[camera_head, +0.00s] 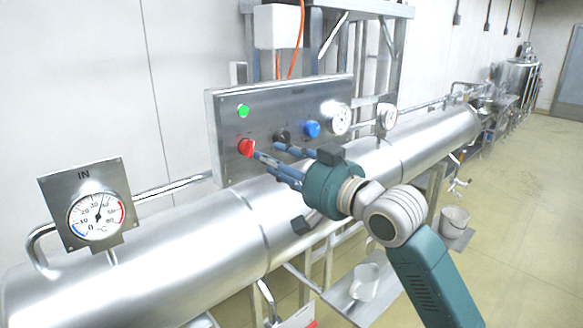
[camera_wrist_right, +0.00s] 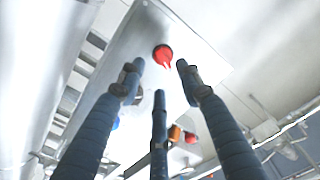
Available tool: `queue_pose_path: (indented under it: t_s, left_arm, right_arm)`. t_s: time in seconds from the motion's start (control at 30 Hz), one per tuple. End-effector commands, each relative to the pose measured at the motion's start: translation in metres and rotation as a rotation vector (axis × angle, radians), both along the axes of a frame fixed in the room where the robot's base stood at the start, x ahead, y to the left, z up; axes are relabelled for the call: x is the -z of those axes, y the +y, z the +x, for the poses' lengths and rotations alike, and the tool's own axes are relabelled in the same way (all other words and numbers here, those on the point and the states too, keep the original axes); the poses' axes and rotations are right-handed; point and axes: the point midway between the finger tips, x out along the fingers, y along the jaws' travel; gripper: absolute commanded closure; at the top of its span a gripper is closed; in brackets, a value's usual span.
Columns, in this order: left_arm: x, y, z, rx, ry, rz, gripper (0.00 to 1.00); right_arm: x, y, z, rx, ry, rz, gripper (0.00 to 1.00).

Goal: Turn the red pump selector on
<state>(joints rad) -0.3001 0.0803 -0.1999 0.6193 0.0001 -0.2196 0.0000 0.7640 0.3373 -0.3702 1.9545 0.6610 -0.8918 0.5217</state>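The red pump selector (camera_head: 246,147) is a round red knob at the left of the steel control panel (camera_head: 225,107), below a green light (camera_head: 243,111). In the right wrist view the red selector (camera_wrist_right: 163,54) lies ahead of my fingertips, with a ridge pointing down in the picture. My right gripper (camera_head: 266,151) is in front of the panel, its blue-grey fingers pointing at the selector. In the wrist view my right gripper (camera_wrist_right: 160,73) has its fingers spread apart and empty. I cannot tell whether a fingertip touches the knob. My left gripper is not in view.
A steel pipe (camera_head: 150,262) runs below the panel, with a thermometer plate (camera_head: 96,214) at left. Open floor lies at right.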

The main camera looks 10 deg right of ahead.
Motion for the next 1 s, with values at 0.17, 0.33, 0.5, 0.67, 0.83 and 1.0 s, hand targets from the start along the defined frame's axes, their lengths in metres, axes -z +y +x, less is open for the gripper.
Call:
queue_pose_path:
  t_s: [0.17,0.33,0.5,0.67,0.83,1.0]
  left_arm:
    - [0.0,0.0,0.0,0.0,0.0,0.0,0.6]
    - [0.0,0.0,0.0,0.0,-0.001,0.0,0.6]
    - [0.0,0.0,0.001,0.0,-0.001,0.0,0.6]
    - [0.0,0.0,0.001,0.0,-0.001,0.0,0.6]
    - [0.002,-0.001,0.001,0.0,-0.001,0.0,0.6]
    - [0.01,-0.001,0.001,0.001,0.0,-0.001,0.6]
  right_arm:
    - [0.001,-0.021,-0.029,0.001,0.0,-0.002,0.65]
    - [0.001,-0.033,-0.045,0.0,0.001,0.0,0.65]
    - [0.0,-0.035,-0.049,-0.001,0.002,0.001,0.65]
    - [0.0,-0.035,-0.049,-0.001,0.002,0.001,0.65]
    - [0.014,-0.039,-0.04,0.014,0.019,0.003,0.65]
    - [0.091,-0.063,0.001,0.096,0.111,-0.004,0.65]
